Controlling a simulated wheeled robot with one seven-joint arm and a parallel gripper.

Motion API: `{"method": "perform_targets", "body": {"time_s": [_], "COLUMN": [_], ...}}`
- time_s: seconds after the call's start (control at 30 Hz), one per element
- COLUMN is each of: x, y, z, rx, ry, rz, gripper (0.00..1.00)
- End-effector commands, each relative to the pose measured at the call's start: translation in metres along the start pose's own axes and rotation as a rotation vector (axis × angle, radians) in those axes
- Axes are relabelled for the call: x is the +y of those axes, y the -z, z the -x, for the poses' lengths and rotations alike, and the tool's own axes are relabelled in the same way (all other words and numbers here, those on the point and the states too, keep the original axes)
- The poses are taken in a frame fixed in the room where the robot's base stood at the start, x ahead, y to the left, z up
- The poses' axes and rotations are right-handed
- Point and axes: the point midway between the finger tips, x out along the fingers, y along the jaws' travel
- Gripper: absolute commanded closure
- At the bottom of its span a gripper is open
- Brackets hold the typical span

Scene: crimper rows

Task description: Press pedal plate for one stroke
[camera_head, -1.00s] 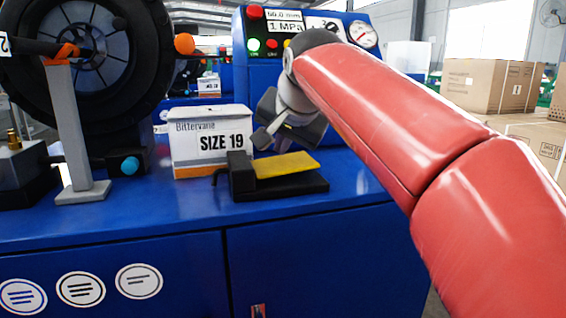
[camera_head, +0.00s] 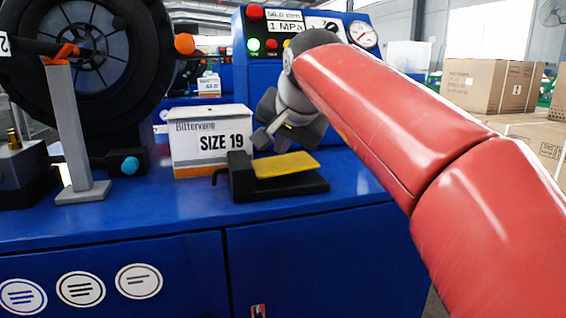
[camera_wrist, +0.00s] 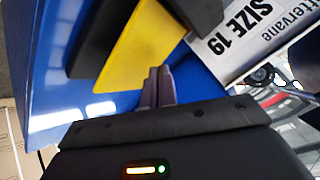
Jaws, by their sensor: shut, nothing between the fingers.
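The pedal has a yellow plate (camera_head: 287,171) on a black base (camera_head: 285,189), on the blue bench top. My gripper (camera_head: 262,140) is shut and empty, behind the plate and in front of the control panel. In the wrist view the closed fingertips (camera_wrist: 157,73) overlap the edge of the yellow plate (camera_wrist: 143,43). I cannot tell whether they touch it or hover just above. Part of the hand is hidden behind my own arm in the head view.
A white box marked SIZE 19 (camera_head: 211,142) stands just left of and behind the pedal. A grey post (camera_head: 75,130) and black reel (camera_head: 95,60) stand further left. The control panel (camera_head: 300,40) rises behind. Bench top right of the pedal is clear.

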Motion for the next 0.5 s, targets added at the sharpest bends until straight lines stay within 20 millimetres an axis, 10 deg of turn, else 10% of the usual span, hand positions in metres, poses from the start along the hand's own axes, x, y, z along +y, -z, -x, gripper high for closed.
{"method": "perform_targets", "body": {"time_s": [0.5], "x": [0.0042], "y": [-0.0039], "z": [-0.0054], "rx": [0.001], "ry": [0.0], "rz": [0.0], "gripper": [1.0]}}
